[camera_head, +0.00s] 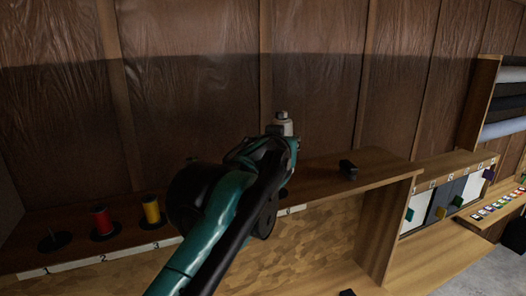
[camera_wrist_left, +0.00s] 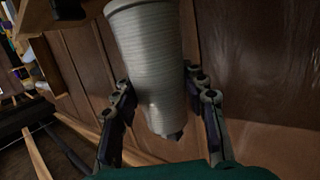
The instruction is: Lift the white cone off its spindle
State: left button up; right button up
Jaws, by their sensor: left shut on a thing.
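The white cone (camera_head: 283,126) shows as a small pale top above my left gripper (camera_head: 279,136) in the head view, in front of the brown wall. In the left wrist view the white cone (camera_wrist_left: 153,65) is large, with wound thread, and stands between the two fingers of my left gripper (camera_wrist_left: 160,88). The fingers are shut on it from both sides. A dark bit shows at its narrow end. Its spindle and lower part are hidden behind my arm in the head view, so I cannot tell whether they touch. My right gripper is not in view.
On the wooden shelf (camera_head: 386,168) stand a red spool (camera_head: 103,221), a yellow spool (camera_head: 151,210) and an empty black spindle (camera_head: 52,240). A small black object (camera_head: 347,167) lies on the shelf at right. Fabric rolls (camera_head: 506,90) are at far right.

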aim_at(284, 122)
pick_arm(q)
jog(key=shift+s+d+r, duration=0.1)
jog(key=shift+d+r, duration=0.2)
jog(key=shift+d, duration=0.15)
notch_tip(284, 122, up, 4)
jog(key=p, duration=0.3)
jog(key=shift+r+p, duration=0.1)
jog(key=shift+p, duration=0.25)
jog(key=shift+c, duration=0.2)
